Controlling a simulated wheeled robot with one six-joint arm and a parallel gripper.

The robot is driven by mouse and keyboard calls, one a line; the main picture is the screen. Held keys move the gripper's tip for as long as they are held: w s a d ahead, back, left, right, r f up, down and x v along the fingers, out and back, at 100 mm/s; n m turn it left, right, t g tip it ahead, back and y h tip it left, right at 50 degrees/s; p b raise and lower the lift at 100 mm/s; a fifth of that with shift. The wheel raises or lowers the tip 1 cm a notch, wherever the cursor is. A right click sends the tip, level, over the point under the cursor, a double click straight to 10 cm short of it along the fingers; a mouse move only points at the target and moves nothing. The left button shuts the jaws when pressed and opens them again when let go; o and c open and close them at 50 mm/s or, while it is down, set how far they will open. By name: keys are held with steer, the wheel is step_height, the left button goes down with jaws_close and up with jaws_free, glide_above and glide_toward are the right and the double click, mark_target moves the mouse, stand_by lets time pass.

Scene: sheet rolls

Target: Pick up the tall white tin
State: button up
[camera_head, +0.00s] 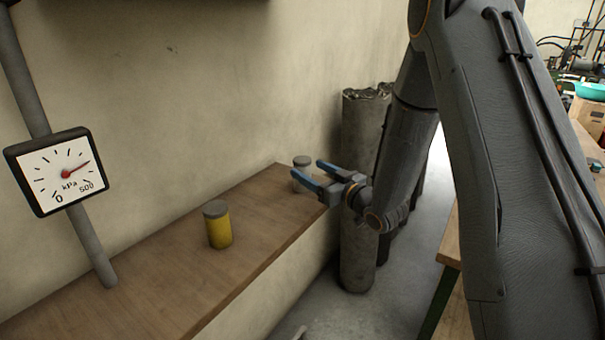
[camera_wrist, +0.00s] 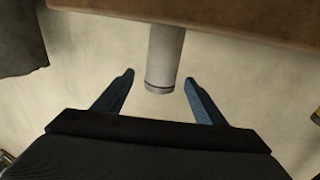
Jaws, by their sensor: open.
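The tall white tin (camera_head: 302,167) with a grey lid stands upright near the far end of the wooden shelf. Its lower part is partly hidden by a finger of my gripper (camera_head: 306,169). In the wrist view the white tin (camera_wrist: 164,55) appears upside down, its lid end between the two blue fingertips of my gripper (camera_wrist: 159,78). The gripper is open, with a gap on each side of the tin and nothing held.
A yellow tin (camera_head: 219,228) with a grey lid stands nearer on the wooden shelf (camera_head: 130,295). A kPa gauge (camera_head: 62,172) on a pipe is at the left. Tall grey rolls (camera_head: 357,255) stand on the floor beyond the shelf's edge. The wall runs close behind the shelf.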

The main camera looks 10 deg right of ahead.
steer(key=shift+p+x, duration=0.85)
steer(key=shift+x, duration=1.4)
steer(key=shift+r, duration=0.1)
steer(key=c, duration=1.4)
